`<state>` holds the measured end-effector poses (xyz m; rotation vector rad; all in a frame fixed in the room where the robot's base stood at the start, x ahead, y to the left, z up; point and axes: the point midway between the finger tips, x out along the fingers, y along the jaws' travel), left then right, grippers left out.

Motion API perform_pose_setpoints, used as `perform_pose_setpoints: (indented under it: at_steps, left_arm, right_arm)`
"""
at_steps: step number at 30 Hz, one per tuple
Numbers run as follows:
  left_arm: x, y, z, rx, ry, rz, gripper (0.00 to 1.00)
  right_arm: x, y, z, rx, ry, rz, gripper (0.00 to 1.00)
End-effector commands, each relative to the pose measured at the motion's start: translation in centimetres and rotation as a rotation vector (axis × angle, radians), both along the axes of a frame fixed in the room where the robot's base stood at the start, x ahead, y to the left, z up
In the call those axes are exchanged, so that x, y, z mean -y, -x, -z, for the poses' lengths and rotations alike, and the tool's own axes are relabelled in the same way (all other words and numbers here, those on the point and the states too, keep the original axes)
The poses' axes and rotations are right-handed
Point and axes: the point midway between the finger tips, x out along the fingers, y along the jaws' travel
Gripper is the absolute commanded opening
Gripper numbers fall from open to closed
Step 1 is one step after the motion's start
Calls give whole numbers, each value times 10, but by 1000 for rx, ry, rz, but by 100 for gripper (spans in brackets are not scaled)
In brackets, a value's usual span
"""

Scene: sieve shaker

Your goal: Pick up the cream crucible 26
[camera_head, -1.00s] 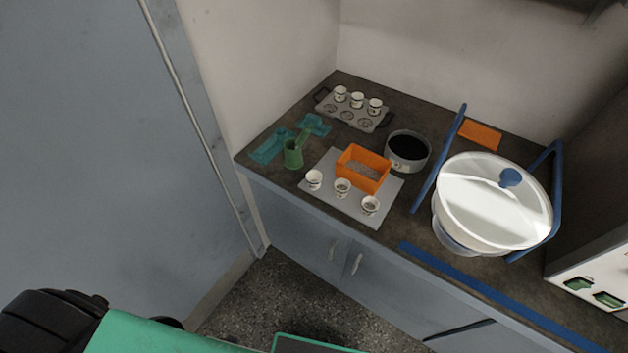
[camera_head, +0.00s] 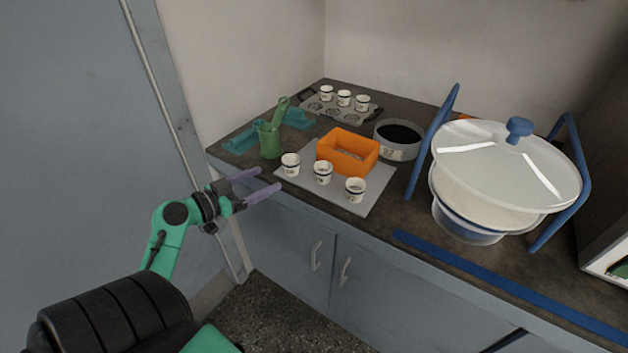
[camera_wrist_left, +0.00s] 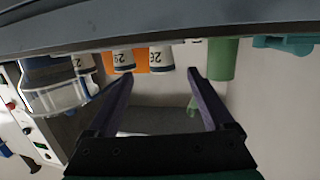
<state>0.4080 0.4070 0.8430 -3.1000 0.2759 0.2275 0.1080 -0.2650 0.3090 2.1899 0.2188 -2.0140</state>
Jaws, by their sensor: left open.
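Three cream crucibles stand in a row on a grey mat (camera_head: 350,205) at the counter's front. The left one (camera_head: 290,165) stands nearest the green beaker. In the left wrist view, which is upside down, this crucible (camera_wrist_left: 160,58) carries a label that seems to read 26. The middle crucible (camera_head: 322,173) and right crucible (camera_head: 355,190) have labels too small to read in the head view. My left gripper (camera_head: 268,180) is open and empty, in front of the counter edge, its fingers pointing towards the left crucible without touching it. My right gripper is out of view.
An orange box (camera_head: 347,152) sits close behind the crucibles. A green beaker (camera_head: 269,140) stands to their left. Behind are a tray with more crucibles (camera_head: 340,112) and a dark-filled round pan (camera_head: 398,140). A large lidded sieve bowl (camera_head: 505,165) stands right.

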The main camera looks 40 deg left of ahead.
Motion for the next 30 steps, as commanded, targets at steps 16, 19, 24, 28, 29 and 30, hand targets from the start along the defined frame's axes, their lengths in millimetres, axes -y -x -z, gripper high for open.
perform_pose_setpoints:
  at_steps: [16,19,24,28,29,30]
  left_arm:
    - [22,-108,10,0,7,-2,86]
    - [25,-124,15,-1,5,-4,86]
    - [26,-129,19,-3,3,-4,86]
    - [26,-129,19,-3,4,-4,67]
    - [26,-129,19,-3,4,-4,55]
    - [26,-129,19,-3,4,-4,40]
  right_arm:
    - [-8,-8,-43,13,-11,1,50]
    - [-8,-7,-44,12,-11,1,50]
    - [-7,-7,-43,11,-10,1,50]
    - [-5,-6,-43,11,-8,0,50]
    - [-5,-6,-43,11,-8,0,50]
    - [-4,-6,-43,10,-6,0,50]
